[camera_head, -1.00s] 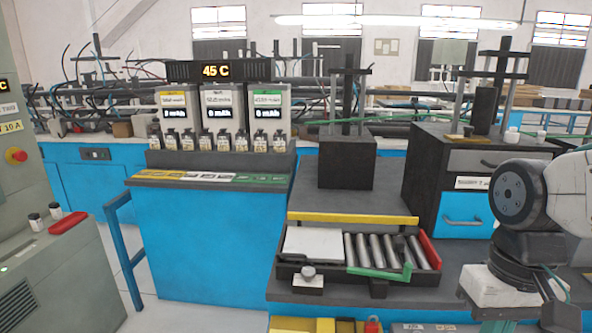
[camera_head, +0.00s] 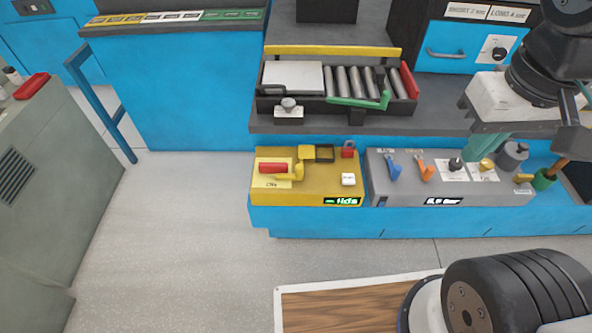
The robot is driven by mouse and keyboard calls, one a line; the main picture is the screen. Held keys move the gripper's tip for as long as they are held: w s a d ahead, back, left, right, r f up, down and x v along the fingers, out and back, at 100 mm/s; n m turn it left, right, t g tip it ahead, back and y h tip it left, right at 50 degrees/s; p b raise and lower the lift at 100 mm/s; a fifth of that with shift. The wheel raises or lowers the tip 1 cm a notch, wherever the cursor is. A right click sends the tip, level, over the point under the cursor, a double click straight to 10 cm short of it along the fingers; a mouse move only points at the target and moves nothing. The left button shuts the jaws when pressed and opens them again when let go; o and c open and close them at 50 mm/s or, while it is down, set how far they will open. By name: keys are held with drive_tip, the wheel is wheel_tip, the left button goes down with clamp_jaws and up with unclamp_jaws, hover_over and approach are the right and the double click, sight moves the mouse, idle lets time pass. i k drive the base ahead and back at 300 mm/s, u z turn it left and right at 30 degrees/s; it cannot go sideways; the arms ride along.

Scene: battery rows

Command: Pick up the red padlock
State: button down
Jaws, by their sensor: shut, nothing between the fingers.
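A small red padlock (camera_head: 348,153) with a dark shackle is at the back right corner of the top of a yellow control box (camera_head: 318,190). Its body is just right of a small dark open-topped tray (camera_head: 325,153). At this size I cannot tell whether it stands or lies. I cannot make out my gripper or its fingertips in this view.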

sight(347, 152)
drive_tip(key=z, duration=1.5)
drive_tip(key=k, duration=0.6)
drive_tip(key=u, duration=0.25)
